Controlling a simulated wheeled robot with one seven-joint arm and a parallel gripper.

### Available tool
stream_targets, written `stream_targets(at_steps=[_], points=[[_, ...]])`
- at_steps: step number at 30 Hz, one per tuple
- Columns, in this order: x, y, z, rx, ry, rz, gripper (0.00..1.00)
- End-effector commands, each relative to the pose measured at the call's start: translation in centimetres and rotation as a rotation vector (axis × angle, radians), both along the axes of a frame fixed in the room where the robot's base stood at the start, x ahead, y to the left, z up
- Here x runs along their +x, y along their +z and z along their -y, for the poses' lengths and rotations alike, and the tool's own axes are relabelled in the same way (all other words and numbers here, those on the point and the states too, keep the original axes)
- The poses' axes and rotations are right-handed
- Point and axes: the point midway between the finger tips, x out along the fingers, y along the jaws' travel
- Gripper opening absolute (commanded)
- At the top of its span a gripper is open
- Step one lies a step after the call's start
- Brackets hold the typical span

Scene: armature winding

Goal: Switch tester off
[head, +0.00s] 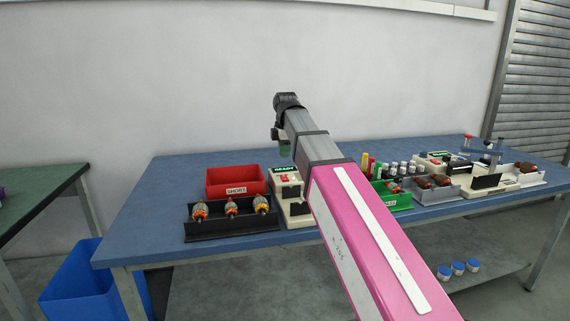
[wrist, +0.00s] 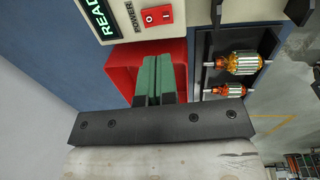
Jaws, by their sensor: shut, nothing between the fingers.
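The tester (head: 290,207) is a cream box on the blue bench, partly hidden by my arm in the head view. In the wrist view its casing (wrist: 188,38) is at the top, with a lit green READY display (wrist: 98,18) cut off by the frame edge. Its red rocker switch (wrist: 157,15) is beside the word POWER; which side is pressed is hard to tell. My gripper (wrist: 153,58) is shut and empty, its green fingers together just below the switch in the picture. They appear apart from it. The gripper also shows in the head view (head: 284,149).
A red SHORT bin (head: 236,180) lies behind the fingers in the wrist view. A black tray (head: 232,229) holds several armatures. A green bin (head: 398,203) and a grey tray (head: 440,193) stand right of the tester. The bench's left end (head: 160,205) is clear.

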Motion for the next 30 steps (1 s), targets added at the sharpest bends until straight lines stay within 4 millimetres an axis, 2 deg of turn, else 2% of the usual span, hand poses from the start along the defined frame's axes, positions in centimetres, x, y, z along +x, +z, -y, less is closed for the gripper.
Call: stream_targets(at_steps=[6, 12, 24, 30], points=[[-0.3, 3.3, 0.1, 0.001, 0.000, 0.002, 0.00], [-0.6, 4.9, 0.2, 0.000, 0.000, 0.000, 0.00], [-0.6, 5.1, 0.2, 0.000, 0.000, 0.000, 0.00], [1.2, 5.2, 0.3, 0.000, 0.001, 0.000, 0.00]])
